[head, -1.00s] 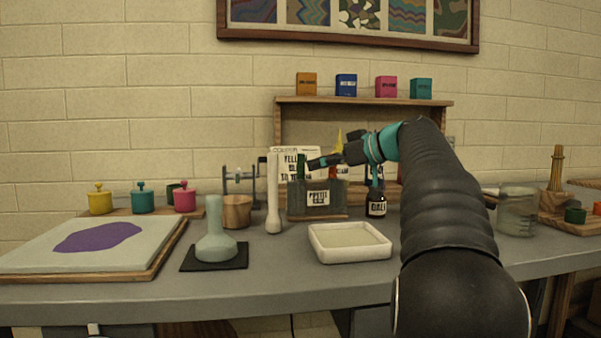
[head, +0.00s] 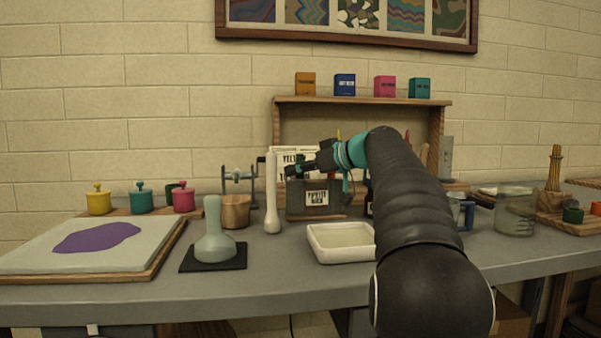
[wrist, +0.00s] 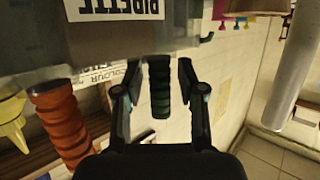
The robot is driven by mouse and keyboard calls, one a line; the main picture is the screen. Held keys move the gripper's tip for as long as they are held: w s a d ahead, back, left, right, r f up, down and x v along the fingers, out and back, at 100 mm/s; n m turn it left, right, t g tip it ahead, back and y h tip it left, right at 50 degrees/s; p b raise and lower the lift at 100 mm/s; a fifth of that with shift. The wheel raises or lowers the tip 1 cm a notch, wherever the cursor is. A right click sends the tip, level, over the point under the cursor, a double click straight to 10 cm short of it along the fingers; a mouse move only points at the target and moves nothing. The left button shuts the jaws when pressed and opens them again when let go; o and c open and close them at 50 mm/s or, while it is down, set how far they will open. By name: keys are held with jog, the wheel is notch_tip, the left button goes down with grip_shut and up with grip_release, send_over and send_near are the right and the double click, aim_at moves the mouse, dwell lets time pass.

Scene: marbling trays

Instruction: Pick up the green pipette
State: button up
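The green pipette (wrist: 159,88) stands in the grey pipette rack (head: 302,205); its ribbed green top shows in the wrist view. My gripper (wrist: 159,78) has its two fingers on either side of that top, with a gap showing on both sides, so it is open and not touching. In the head view my gripper (head: 292,171) is at the upper left part of the rack and largely covers the green pipette. The rack's label (wrist: 115,8) appears upside down in the wrist view.
An orange-red pipette (wrist: 62,122) and a yellow one (wrist: 11,122) stand beside the green one. A white pestle-like rod (head: 272,195) stands close left of the rack. A white tray (head: 341,257) lies in front. A wooden shelf (head: 362,100) rises behind.

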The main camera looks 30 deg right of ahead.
grip_shut()
